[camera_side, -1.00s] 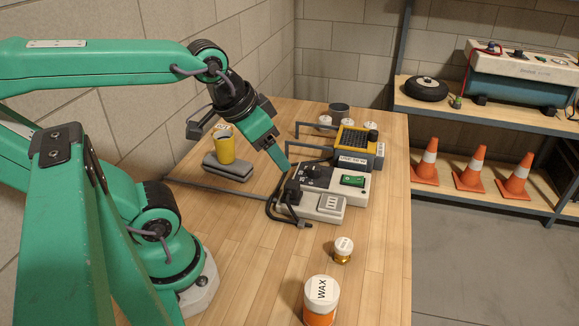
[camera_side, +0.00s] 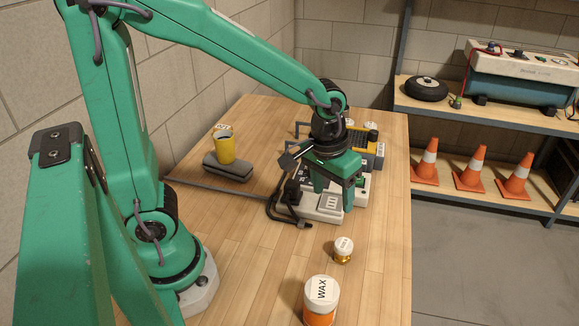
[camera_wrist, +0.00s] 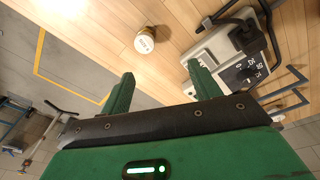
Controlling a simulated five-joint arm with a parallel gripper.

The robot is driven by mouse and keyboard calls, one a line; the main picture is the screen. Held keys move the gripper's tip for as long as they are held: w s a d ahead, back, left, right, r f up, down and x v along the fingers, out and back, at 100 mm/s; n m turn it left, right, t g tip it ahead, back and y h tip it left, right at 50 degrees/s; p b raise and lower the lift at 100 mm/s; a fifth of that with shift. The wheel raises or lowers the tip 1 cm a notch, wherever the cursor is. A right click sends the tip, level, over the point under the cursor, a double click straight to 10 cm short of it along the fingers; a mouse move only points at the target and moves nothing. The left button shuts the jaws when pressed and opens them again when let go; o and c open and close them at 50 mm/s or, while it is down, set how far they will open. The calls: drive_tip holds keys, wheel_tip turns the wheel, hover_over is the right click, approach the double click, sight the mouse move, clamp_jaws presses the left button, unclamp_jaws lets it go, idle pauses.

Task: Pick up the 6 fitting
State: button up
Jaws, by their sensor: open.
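A small brass fitting with a white marked top (camera_side: 343,250) stands on the near part of the bench; the mark is too small to read surely. It also shows in the wrist view (camera_wrist: 145,43), beyond my fingertips and between their lines. More white-topped fittings stand at the back, partly hidden by my arm, such as one at the back right (camera_side: 371,126); I cannot read their marks. My gripper (camera_side: 335,198) is open and empty, pointing down over the grey-white power unit (camera_side: 325,213). Its two green fingers show apart in the wrist view (camera_wrist: 160,73).
A white-lidded wax jar (camera_side: 321,291) stands at the bench's near edge. A dark cord and hook (camera_side: 290,217) lie left of the power unit. Bare wood lies between jar and block.

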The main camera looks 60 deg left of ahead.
drive_tip(key=n+g, duration=0.1)
drive_tip(key=g, duration=0.1)
hover_over(344, 244)
wheel_tip(344, 244, down, 7)
drive_tip(key=shift+w+r, duration=0.1)
drive_tip(key=shift+r, duration=0.05)
drive_tip(key=shift+f, duration=1.3)
drive_tip(key=shift+f, duration=0.1)
drive_tip(key=shift+f, duration=2.5)
drive_tip(key=c, duration=1.1)
